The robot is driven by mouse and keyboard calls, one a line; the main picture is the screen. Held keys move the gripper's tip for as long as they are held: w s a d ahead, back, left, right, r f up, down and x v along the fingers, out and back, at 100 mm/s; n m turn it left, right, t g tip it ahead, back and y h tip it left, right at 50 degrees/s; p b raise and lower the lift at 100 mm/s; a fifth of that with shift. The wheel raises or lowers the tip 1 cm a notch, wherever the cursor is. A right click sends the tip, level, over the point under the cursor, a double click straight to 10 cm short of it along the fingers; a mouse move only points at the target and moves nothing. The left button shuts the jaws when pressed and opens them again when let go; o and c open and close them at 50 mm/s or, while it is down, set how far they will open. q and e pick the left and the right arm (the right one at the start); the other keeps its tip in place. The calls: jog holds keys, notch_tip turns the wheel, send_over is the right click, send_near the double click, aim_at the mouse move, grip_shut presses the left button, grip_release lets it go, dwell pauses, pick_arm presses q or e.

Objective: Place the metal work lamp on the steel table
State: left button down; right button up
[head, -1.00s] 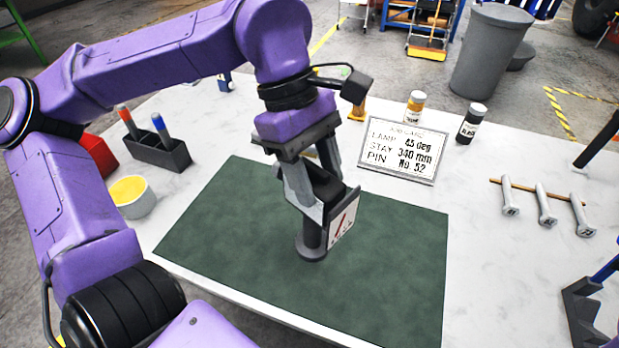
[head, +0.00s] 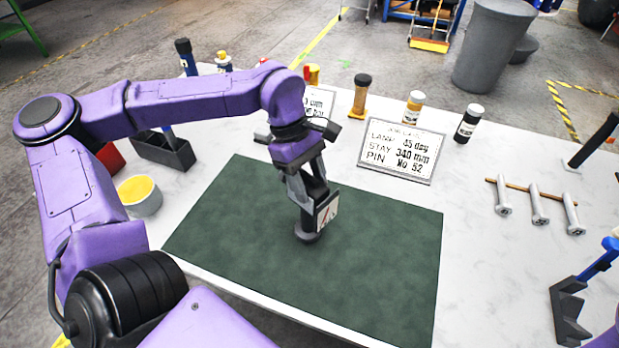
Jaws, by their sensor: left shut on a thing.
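My left gripper (head: 308,188) is shut on a dark upright thing with a round foot, which I take to be the metal work lamp (head: 308,232). A white plate with a red mark is on its right side. It is over the middle of the green mat (head: 235,260); I cannot tell whether its foot touches the mat. The fingers hide much of its upper part. The mat lies on the pale-topped table (head: 470,230). My right gripper is not in view.
Behind the mat stands a job card (head: 400,152) with bottles near it. Left are a bowl with yellow contents (head: 140,196) and a dark holder (head: 165,150). Right are several metal pins (head: 538,206) and a dark bracket (head: 568,310). The mat around the lamp is clear.

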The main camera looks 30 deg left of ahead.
pick_arm(q)
jog(key=shift+f, duration=0.1)
jog(key=shift+c, duration=2.3)
grip_release()
jog(key=shift+f, duration=0.1)
jog(key=b+v, duration=0.1)
jog(key=v, duration=1.1)
